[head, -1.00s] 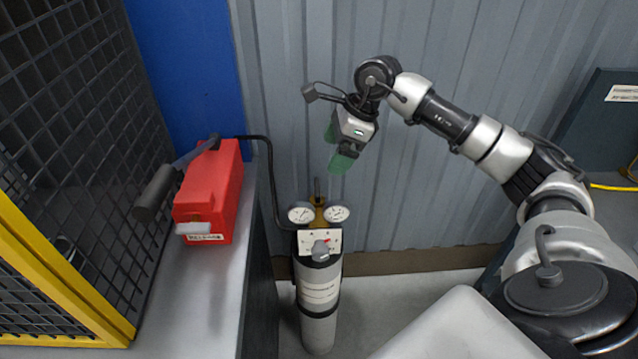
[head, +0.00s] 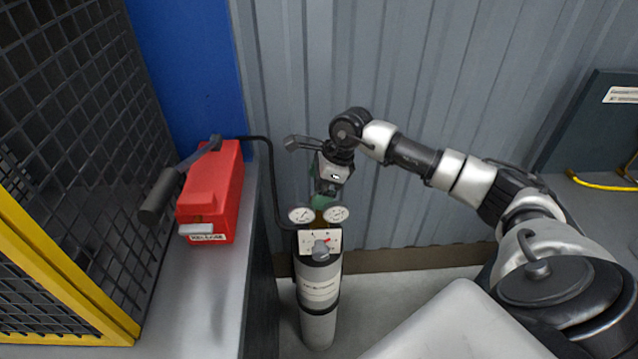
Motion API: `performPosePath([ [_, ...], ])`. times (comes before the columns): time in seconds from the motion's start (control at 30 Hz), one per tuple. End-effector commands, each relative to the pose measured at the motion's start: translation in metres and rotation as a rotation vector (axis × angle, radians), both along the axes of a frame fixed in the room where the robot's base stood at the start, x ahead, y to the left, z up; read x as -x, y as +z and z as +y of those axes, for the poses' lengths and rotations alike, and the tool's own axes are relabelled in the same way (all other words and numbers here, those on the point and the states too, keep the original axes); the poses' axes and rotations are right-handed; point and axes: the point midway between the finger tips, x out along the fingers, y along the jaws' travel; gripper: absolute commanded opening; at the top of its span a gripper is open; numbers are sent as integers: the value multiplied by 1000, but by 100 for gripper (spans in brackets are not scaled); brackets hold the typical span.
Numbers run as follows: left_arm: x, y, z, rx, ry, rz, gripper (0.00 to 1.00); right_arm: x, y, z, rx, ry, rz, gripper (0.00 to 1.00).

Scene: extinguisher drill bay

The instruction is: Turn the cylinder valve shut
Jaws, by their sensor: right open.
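The grey cylinder (head: 319,290) stands upright on the floor beside the bench. Two round gauges sit at its top, the left gauge (head: 301,215) and the right gauge (head: 336,214). Below them is a white dial plate (head: 306,243) with a grey knob (head: 320,250) and a red mark. My right gripper (head: 325,198) is open, with green fingertips, just above and behind the gauges. It hides most of the brass fitting at the cylinder's top, and I cannot tell whether it touches it. My left gripper is not in view.
A red box (head: 213,190) with a dark lever handle (head: 160,195) sits on the grey bench (head: 207,300) at left. A black hose (head: 274,185) runs from it to the cylinder. A yellow-framed mesh cage (head: 70,290) is far left. A corrugated wall (head: 430,90) stands behind.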

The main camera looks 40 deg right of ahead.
Motion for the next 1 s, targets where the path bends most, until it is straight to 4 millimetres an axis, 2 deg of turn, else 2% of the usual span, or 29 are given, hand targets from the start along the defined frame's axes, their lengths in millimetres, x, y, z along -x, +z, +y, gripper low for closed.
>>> performPosePath([
  [0.1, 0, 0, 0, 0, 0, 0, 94, 0, 0, 0, 0, 0, 0, 94],
  [0.43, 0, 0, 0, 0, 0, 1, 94, 0, 0, 0, 0, 0, 0, 44],
  [0.77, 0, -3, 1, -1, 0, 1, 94, 0, 0, 0, 1, -50, 0, 44],
  [1.0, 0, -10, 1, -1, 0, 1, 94, 1, -1, 0, 1, -199, -2, 44],
])
